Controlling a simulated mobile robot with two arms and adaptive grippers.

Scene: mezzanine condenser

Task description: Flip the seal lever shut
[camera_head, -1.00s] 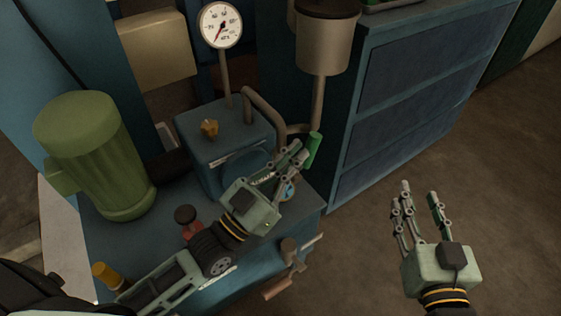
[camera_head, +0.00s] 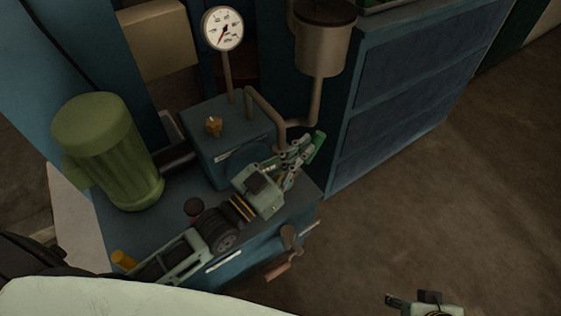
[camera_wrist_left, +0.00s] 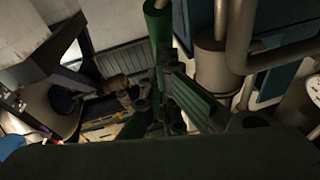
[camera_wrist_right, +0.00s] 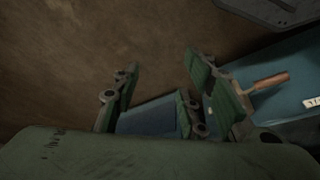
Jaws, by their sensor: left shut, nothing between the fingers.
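A green lever handle (camera_head: 318,146), likely the seal lever, stands tilted at the right side of the blue pump block (camera_head: 222,125). It also shows upright at the top of the left wrist view (camera_wrist_left: 157,24). My left gripper (camera_head: 300,151) is shut and empty, its fingers right beside the green handle; I cannot tell if they touch. The lever's pivot is hidden behind the fingers. My right gripper (camera_wrist_right: 161,62) is open and empty over the floor, its fingers apart; only its back shows at the bottom edge of the head view.
A green motor (camera_head: 108,150) stands at left, a pressure gauge (camera_head: 222,28) and a grey canister (camera_head: 322,45) behind. A bent pipe (camera_head: 265,108) runs close behind my left fingers. A crank with a brown handle (camera_head: 277,271) juts from the front. The floor at right is free.

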